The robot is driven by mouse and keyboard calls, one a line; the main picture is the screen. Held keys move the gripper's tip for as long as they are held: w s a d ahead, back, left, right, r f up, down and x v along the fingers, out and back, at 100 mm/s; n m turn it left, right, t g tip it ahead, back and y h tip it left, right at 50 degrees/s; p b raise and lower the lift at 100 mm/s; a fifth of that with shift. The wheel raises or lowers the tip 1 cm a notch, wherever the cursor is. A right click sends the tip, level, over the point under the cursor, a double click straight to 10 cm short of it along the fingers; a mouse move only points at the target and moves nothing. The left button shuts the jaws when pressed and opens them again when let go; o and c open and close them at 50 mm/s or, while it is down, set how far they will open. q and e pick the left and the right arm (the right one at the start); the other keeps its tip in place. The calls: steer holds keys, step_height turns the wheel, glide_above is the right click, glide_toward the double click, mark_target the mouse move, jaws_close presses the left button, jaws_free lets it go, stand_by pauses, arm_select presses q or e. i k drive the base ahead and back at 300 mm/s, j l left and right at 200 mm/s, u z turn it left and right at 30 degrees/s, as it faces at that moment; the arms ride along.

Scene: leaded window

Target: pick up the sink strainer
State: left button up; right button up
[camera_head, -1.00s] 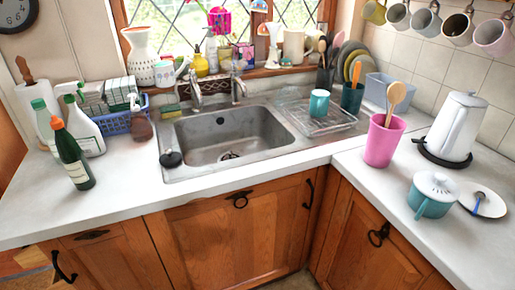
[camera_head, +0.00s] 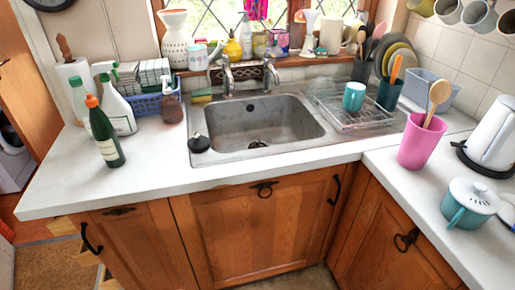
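A small round black piece with a knob on top (camera_head: 199,143) sits on the front left corner of the steel sink's rim; it looks like the sink strainer or a plug, and I cannot tell which. A dark round drain fitting (camera_head: 257,144) shows at the bottom of the sink basin (camera_head: 225,125). The basin looks empty otherwise. Neither of my grippers is in view.
A green bottle with an orange cap (camera_head: 105,138) and a white spray bottle (camera_head: 119,112) stand left of the sink. A pink utensil cup (camera_head: 416,145) and a teal lidded pot (camera_head: 469,204) stand right. The counter before the black piece is clear (camera_head: 170,175).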

mark_target(262, 145)
steer(key=z, duration=1.05)
steer(key=j+z, duration=0.25)
steer(key=j, duration=0.15)
steer(key=i+j+z, duration=0.1)
steer(key=j+z, duration=0.2)
steer(key=j, duration=0.1)
